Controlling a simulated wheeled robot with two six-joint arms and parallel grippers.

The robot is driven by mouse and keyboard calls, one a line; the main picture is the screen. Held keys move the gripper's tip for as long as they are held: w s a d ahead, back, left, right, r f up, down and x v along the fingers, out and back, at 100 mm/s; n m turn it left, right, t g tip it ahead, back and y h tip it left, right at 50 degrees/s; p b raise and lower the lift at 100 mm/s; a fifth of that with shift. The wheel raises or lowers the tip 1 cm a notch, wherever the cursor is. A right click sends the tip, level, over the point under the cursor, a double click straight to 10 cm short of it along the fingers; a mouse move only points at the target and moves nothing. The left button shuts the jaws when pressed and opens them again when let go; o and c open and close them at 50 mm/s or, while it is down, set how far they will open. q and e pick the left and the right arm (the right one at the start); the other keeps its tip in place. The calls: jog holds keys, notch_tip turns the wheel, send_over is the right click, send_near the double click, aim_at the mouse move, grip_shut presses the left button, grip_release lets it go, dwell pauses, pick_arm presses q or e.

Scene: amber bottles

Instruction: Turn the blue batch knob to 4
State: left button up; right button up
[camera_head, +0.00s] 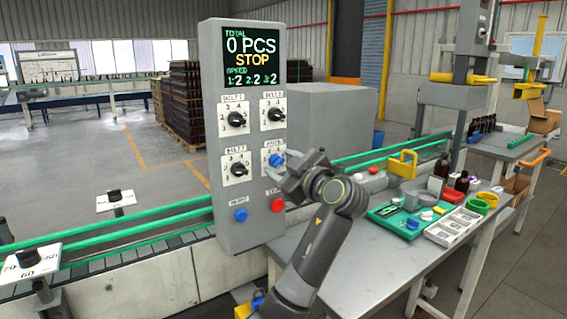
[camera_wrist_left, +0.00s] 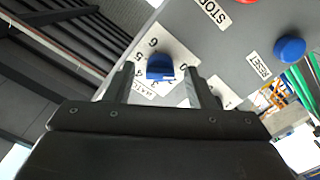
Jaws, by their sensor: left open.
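The blue batch knob (camera_head: 276,160) sits on a white dial plate at the lower right of the grey control panel (camera_head: 213,120). In the left wrist view the blue knob (camera_wrist_left: 160,68) is between the two fingers of my left gripper (camera_wrist_left: 158,75), with gaps beside it. Digits such as 6, 5 and 4 show around the dial; the knob's exact setting is too small to tell. In the head view my left gripper (camera_head: 285,172) is open at the panel, just below and right of the knob, partly covering its dial. My right gripper is not in view.
The panel has black knobs, including the upper left one (camera_head: 237,120), a blue button (camera_head: 240,215) and a red button (camera_head: 277,205) below. Its screen (camera_head: 252,55) reads 0 PCS, STOP. A table (camera_head: 365,265) with a green tray (camera_head: 385,213) stands to the right.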

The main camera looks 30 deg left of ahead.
pick_arm(q)
jog(key=c, duration=1)
jog(key=shift+o, duration=0.2)
jog(key=shift+m, duration=0.3)
